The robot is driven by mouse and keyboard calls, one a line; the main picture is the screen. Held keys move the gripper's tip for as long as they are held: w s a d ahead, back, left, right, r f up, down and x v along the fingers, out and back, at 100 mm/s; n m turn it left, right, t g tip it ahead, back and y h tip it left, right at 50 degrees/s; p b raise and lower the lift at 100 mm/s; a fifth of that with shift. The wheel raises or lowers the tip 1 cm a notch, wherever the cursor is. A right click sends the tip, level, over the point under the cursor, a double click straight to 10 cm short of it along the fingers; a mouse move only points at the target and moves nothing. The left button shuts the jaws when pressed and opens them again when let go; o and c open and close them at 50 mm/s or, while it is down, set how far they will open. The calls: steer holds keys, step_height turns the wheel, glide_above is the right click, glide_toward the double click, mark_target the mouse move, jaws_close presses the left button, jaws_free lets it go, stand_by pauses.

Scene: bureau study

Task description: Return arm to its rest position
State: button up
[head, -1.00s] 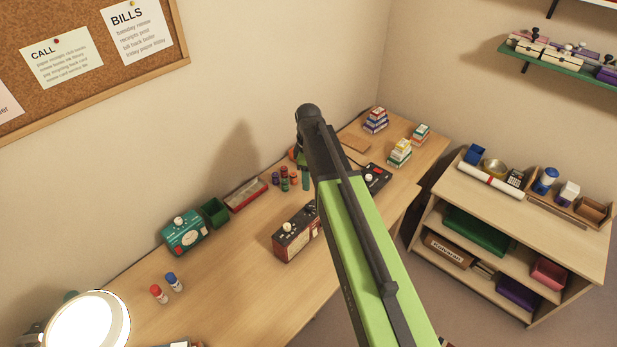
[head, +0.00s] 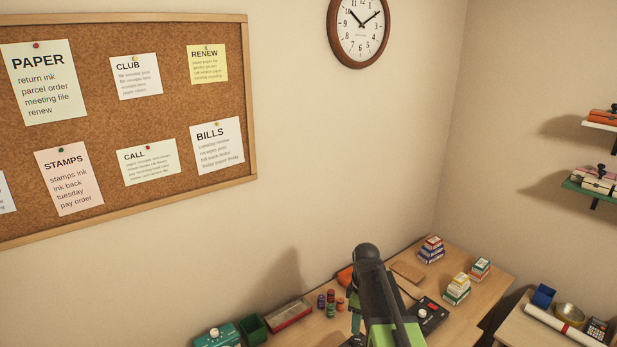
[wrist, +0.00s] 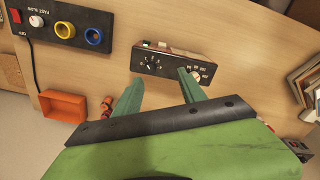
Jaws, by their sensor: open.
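My arm (head: 378,290) reaches up from the bottom of the head view, over the desk. In the wrist view my gripper (wrist: 160,88) is open, with its two green fingers apart and nothing between them. A dark box with dials (wrist: 172,66) shows beyond the fingertips on the desk, apparently below them. In the head view the fingers are mostly hidden behind the arm.
The wooden desk (head: 485,291) holds several small bottles (head: 331,297), a red-rimmed tray (head: 287,314), stacked small boxes (head: 456,289) and a black switch box (head: 430,312). An orange tray (wrist: 62,106) shows in the wrist view. A low shelf stands right.

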steer(key=s+f+m+b, duration=0.2)
steer(key=s+f+m, duration=0.3)
steer(key=s+m, duration=0.7)
steer(key=shift+m, duration=0.3)
steer(key=shift+d, duration=0.1)
